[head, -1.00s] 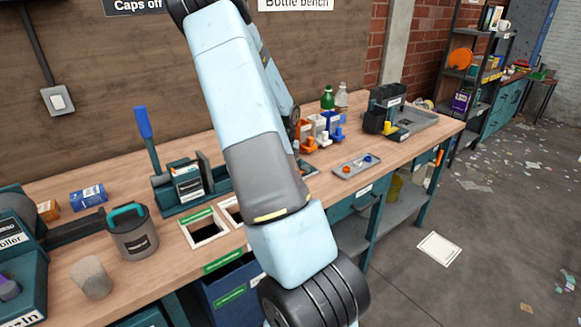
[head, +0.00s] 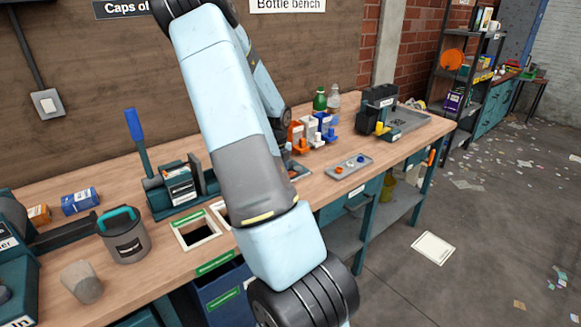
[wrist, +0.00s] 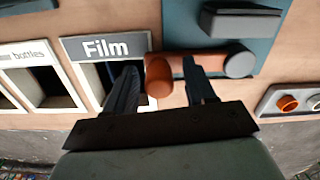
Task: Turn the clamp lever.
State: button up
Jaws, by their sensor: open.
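The clamp lever (wrist: 186,66) is an orange-brown bar with a rounded knob (wrist: 158,76) at its left end and a round grey pivot (wrist: 239,63) at its right. It lies across the front of a teal plate (wrist: 185,25) in the wrist view. My gripper (wrist: 163,92) is open, with one dark finger left of the knob and the other right of it, crossing the bar. I cannot tell whether either finger touches the lever. In the head view my arm hides the lever and my gripper.
The Film opening (wrist: 105,45) is just left of the lever, with a bottles opening (wrist: 40,58) beyond it. A grey tray (head: 349,166) with small caps lies to the right. A machine with a blue handle (head: 134,125) and a lidded pot (head: 124,240) stand left of my arm.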

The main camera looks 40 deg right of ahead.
jog(key=shift+w+r, duration=0.1)
jog(key=shift+r, duration=0.1)
notch_tip(320, 180, up, 13)
jog(key=shift+r, duration=0.15)
dwell(0.3)
dwell(0.4)
jog(key=s+a+r+n+t+y, duration=0.1)
jog(key=s+a+r+n, duration=0.1)
jog(key=a+r+n, duration=0.35)
jog(key=s+a+r+n+t, duration=0.1)
jog(key=s+a+r+n, duration=0.15)
jog(key=a+n, duration=0.5)
jog(key=s+a+r+n+t+y, duration=0.1)
jog(key=s+a+r+n, duration=0.2)
jog(key=a+n, duration=0.4)
jog(key=s+a+r+n+t+h, duration=0.1)
jog(key=s+a+r+n, duration=0.1)
jog(key=s+a+n, duration=0.4)
jog(key=s+a+r+n+t, duration=0.1)
jog(key=s+a+r+n, duration=0.2)
jog(key=s+a+n, duration=0.4)
jog(key=shift+s+n+t+h, duration=0.3)
jog(key=shift+n+h, duration=0.1)
jog(key=shift+n, duration=0.8)
